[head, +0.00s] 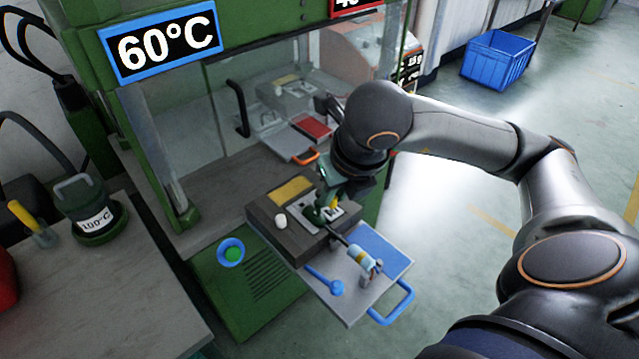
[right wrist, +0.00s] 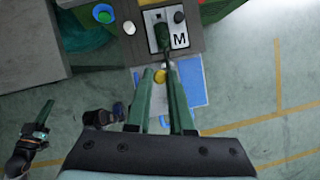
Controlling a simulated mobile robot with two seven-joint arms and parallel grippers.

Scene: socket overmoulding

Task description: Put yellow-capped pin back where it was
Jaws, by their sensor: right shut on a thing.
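My right gripper (head: 328,207) is low over the dark mould block (head: 262,222), its green fingers pointing down. In the right wrist view a yellow cap (right wrist: 160,76) shows between the fingertips (right wrist: 163,72), and the gripper is shut on this yellow-capped pin. The cap also shows as a small yellow spot beside the fingers in the head view (head: 334,201). The pin's shaft is hidden, so I cannot tell whether it touches the mould. My left gripper (right wrist: 42,120) shows only small at the left of the right wrist view; its opening is unclear.
A white knob (head: 280,221) stands on the mould block. A white-and-blue cylinder (head: 362,258), a blue spoon-like tool (head: 325,280) and a blue pad (head: 380,243) are on the front shelf. The press frame stands close behind.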

